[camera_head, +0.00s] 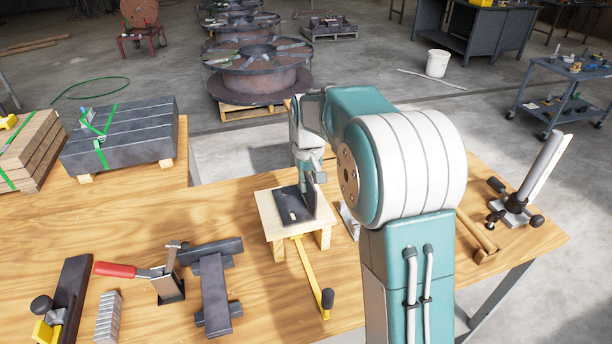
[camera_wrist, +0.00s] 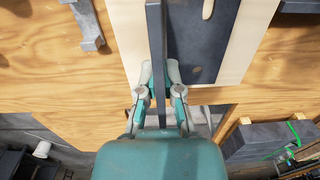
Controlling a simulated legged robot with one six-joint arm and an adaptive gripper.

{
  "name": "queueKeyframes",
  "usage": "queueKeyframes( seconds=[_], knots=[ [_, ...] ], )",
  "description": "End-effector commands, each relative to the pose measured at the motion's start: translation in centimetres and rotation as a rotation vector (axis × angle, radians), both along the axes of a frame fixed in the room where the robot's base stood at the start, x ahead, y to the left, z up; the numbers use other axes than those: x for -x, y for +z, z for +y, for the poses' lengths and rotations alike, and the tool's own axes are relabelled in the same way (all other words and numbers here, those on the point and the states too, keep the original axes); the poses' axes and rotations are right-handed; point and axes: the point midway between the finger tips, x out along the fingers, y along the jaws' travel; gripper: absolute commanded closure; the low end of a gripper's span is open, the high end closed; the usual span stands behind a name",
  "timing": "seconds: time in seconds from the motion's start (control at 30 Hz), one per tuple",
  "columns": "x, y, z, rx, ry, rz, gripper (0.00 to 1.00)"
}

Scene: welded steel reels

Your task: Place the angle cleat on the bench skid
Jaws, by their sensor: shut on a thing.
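The angle cleat (camera_head: 292,205) is a dark L-shaped steel piece with a slotted flat leg and an upright leg. It is over the top of the bench skid (camera_head: 266,212), a small pale wooden stand on the bench. Its flat leg looks level and seems to touch the skid top; a slight gap cannot be ruled out. My gripper (camera_head: 313,176) is above the skid, shut on the upright leg. In the wrist view my gripper (camera_wrist: 158,75) has a finger on each side of the upright leg, with the flat leg of the cleat (camera_wrist: 203,35) beside it over the skid (camera_wrist: 242,45).
A red-handled clamp (camera_head: 125,270), dark steel bars (camera_head: 214,290) and a strapped steel stack (camera_head: 120,135) are to the left. A post stand (camera_head: 520,200) stands at the right. Bare wood surrounds the skid's left side.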

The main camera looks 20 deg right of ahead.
Motion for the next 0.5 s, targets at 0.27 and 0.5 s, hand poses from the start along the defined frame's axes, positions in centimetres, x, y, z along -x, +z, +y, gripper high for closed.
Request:
queueKeyframes(
  seconds=[0.27, 0.5],
  knots=[
    [-0.08, 0.06, 0.01, 0.0, 0.0, -0.005, 1.0],
    [-0.04, -0.1, 0.01, 0.0, 0.0, -0.001, 0.57]
  ],
)
